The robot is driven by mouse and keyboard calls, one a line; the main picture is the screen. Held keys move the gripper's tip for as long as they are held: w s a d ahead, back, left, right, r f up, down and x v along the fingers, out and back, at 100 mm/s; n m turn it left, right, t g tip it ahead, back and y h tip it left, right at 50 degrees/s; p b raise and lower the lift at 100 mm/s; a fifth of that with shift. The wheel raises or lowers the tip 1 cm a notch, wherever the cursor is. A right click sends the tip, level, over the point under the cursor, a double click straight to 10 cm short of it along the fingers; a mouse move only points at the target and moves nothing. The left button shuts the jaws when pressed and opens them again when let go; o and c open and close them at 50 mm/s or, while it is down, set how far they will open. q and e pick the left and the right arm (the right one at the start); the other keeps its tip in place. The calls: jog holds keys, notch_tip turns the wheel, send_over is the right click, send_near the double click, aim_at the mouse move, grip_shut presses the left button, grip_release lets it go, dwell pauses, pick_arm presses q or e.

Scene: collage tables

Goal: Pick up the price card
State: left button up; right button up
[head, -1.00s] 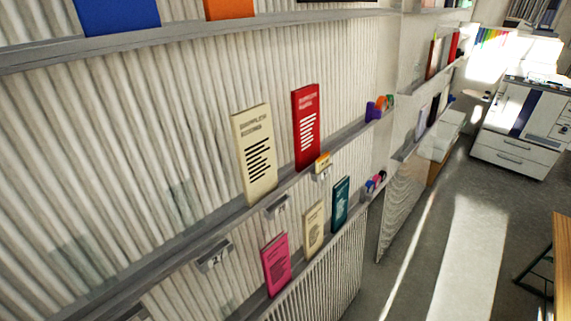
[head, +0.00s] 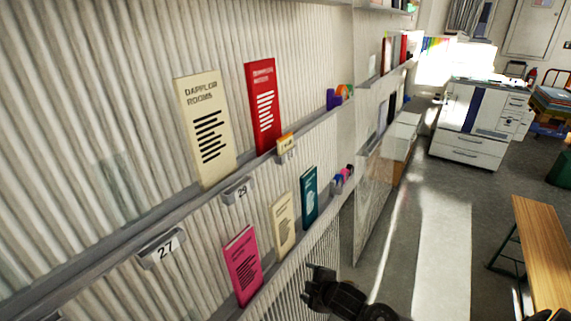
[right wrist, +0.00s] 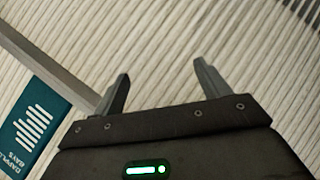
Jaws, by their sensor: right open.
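Small grey price cards hang on the upper shelf's front edge: one marked 27 (head: 162,248) and one marked 29 (head: 238,190). A third tag (head: 287,156) hangs further along, its number too small to read, below a small orange-and-white card (head: 286,142). I cannot tell which one the task means. My right gripper (head: 313,284) is low in front of the ribbed wall, right of the pink booklet (head: 243,266) and apart from the cards. In the right wrist view its jaws (right wrist: 161,70) are open and empty, with ribbed wall beyond. My left gripper is not in view.
Cream (head: 207,130) and red (head: 263,107) booklets stand on the upper shelf. Smaller cream (head: 283,225) and teal (head: 309,197) ones stand below; the teal one also shows in the right wrist view (right wrist: 31,122). A wooden table (head: 545,245) stands right. Open floor (head: 400,270) lies between.

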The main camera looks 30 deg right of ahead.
jog(key=w+a+r+n+t+y, duration=0.1)
jog(key=r+n, duration=0.3)
jog(key=r, duration=0.5)
jog(key=w+r+n+t+y+b, duration=0.1)
jog(key=r+n+t+y, duration=0.1)
jog(key=r+n, duration=0.3)
jog(key=w+a+r+n+t+y, duration=0.1)
jog(key=r+n, duration=0.3)
jog(key=r, duration=0.8)
jog(key=shift+a+r+n+t+b, duration=0.3)
jog(key=shift+a+t+b, duration=0.1)
jog(key=shift+t, duration=0.1)
notch_tip(320, 180, up, 8)
jog(key=s+d+n+y, duration=0.1)
jog(key=n+y, duration=0.2)
jog(key=n, duration=0.4)
pick_arm(q)
jog(key=shift+p, duration=1.35)
pick_arm(e)
jog(key=n+y, duration=0.1)
jog(key=n, duration=0.8)
send_near(286, 147)
jog(key=shift+r+x, duration=0.2)
jog(key=shift+x, duration=0.75)
jog(key=shift+r+x, duration=0.2)
jog(key=shift+x, duration=0.7)
